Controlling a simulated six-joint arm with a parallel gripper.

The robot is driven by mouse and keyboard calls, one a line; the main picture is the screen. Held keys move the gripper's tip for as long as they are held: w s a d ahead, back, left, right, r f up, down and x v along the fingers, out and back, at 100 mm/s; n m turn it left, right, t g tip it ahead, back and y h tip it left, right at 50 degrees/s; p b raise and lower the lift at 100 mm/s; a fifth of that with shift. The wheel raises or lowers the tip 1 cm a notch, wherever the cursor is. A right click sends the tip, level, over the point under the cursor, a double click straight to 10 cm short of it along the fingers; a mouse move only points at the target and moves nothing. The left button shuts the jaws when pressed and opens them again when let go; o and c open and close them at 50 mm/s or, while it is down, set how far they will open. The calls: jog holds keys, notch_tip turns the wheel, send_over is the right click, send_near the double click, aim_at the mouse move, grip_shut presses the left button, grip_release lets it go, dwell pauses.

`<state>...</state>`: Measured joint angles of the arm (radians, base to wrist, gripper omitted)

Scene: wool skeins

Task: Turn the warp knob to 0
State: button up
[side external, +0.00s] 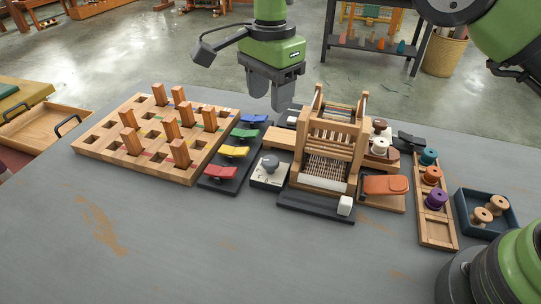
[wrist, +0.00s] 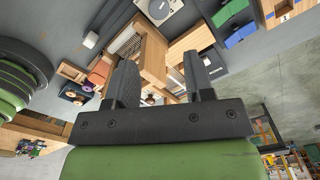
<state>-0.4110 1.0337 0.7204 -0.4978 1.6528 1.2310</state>
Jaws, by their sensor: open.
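A grey round knob (side external: 269,163) sits on a white square plate (side external: 268,180) between the coloured levers and the small loom in the side view. It also shows at the top of the wrist view, where the round knob (wrist: 158,9) is partly cut off by the frame edge. Its pointer and scale marks are too small to read. My gripper (side external: 272,98) hangs above the far side of the table, behind the knob and the loom, apart from both. In the wrist view my gripper (wrist: 161,72) has its two fingers spread with nothing between them.
The wooden loom (side external: 326,140) stands right of the knob. Blue, green, yellow and red levers (side external: 235,152) are left of it, beyond them a pegged wooden board (side external: 160,130). Spool racks (side external: 435,205) and an orange pedal (side external: 385,185) lie right. The front table is clear.

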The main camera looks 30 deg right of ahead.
aim_at(270, 160)
notch_tip(270, 160, down, 15)
jog(key=shift+r, duration=0.2)
dwell(0.3)
jog(key=c, duration=0.6)
jog(key=shift+n, duration=0.9)
jog(key=shift+c, duration=0.2)
jog(key=o, duration=0.6)
jog(key=shift+o, duration=0.2)
notch_tip(270, 160, up, 10)
